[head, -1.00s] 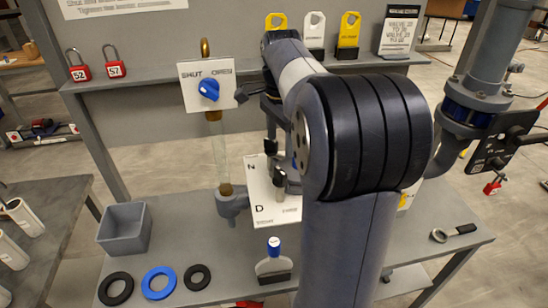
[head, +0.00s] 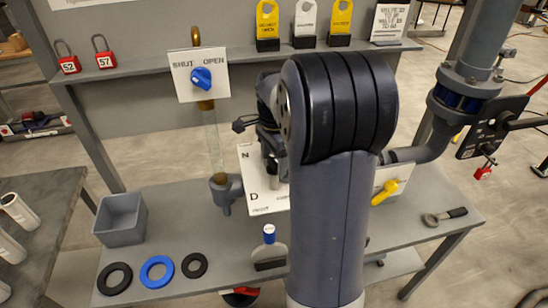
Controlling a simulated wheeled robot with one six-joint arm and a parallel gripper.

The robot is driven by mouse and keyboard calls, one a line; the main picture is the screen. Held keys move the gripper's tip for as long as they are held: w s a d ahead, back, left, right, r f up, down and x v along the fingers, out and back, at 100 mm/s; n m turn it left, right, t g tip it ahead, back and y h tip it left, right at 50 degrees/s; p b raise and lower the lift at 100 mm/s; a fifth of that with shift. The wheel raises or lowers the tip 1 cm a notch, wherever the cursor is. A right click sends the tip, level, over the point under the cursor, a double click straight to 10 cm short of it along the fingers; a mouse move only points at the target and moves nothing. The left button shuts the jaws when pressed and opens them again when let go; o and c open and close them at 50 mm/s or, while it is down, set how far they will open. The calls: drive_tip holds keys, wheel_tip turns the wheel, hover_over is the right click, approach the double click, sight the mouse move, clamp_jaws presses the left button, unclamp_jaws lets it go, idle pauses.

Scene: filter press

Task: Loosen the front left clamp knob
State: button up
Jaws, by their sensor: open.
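I cannot make out the front left clamp knob or the filter press's clamps; my arm covers the middle of the bench. My gripper (head: 271,166) shows only in small part, behind my arm and above a white lettered board (head: 252,178). Its fingers are mostly hidden and I see nothing held in it. How far it is from any knob cannot be told.
A blue SHUT/OPEN knob (head: 201,78) is on a white plate above a glass tube. A yellow handle (head: 386,192) is right of my arm. A grey bin (head: 121,218), rings (head: 157,271) and a blue-capped scraper (head: 269,250) stand on the bench. A magnifier-like tool (head: 444,216) lies at right.

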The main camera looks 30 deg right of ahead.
sight(274, 158)
drive_tip(key=shift+c, duration=0.5)
drive_tip(key=c, duration=0.9)
drive_tip(key=shift+n+p, duration=0.45)
drive_tip(key=shift+n, duration=2.35)
drive_tip(key=o, duration=1)
wheel_tip(274, 158, up, 11)
drive_tip(key=b, duration=0.1)
drive_tip(key=shift+f, duration=0.2)
